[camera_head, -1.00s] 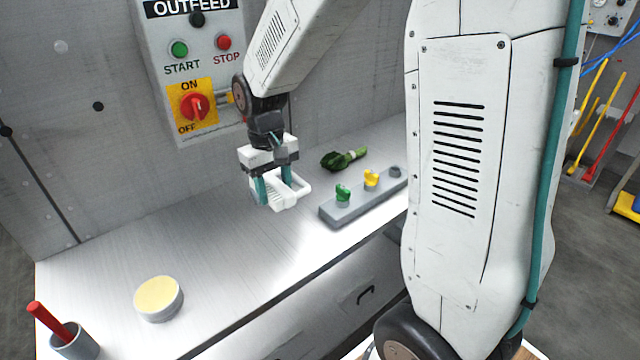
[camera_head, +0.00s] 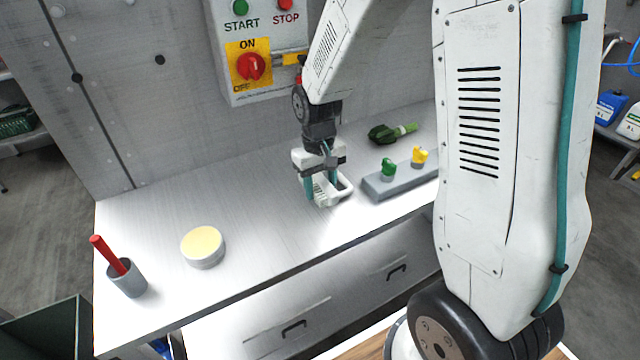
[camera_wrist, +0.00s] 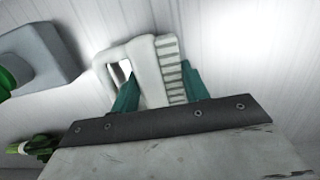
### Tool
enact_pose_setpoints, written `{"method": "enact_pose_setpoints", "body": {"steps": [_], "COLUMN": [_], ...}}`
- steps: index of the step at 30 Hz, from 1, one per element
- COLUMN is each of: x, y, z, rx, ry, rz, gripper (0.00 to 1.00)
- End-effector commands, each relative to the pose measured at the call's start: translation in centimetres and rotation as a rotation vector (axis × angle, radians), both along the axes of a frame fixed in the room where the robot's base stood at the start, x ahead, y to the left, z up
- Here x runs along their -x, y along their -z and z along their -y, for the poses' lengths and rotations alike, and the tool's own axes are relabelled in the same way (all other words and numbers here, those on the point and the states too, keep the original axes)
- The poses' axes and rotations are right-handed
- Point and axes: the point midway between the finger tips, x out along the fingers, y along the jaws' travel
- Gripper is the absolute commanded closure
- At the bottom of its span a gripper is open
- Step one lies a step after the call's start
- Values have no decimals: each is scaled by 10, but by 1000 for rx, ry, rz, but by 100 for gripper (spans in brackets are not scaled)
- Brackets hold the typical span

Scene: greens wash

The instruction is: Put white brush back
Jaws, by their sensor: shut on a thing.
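The white brush (camera_head: 338,194) is held in my gripper (camera_head: 323,189), just above the steel worktop (camera_head: 255,190); I cannot tell whether it touches the top. The wrist view shows the brush (camera_wrist: 148,68) with a looped handle on the left and ridged bristles on the right. The teal fingers of my gripper (camera_wrist: 158,88) are shut on it from both sides. No white brush holder can be made out for certain.
Right of the brush is a grey rack (camera_head: 395,184) with a green piece (camera_head: 388,168) and a yellow piece (camera_head: 419,155). Greens (camera_head: 392,133) lie behind. At left stand a round yellow-topped tub (camera_head: 203,246) and a grey cup (camera_head: 128,280) with a red handle (camera_head: 108,254). The middle-left worktop is clear.

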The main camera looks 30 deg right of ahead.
Motion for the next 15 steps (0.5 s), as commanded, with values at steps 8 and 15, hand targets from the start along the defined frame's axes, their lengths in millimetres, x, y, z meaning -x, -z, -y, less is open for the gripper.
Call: {"method": "enact_pose_setpoints", "body": {"steps": [8, 15], "x": [0, -1], "y": [1, -9], "z": [0, 0], "rx": [0, 0], "ry": [0, 0], "rz": [0, 3], "gripper": [33, 33]}}
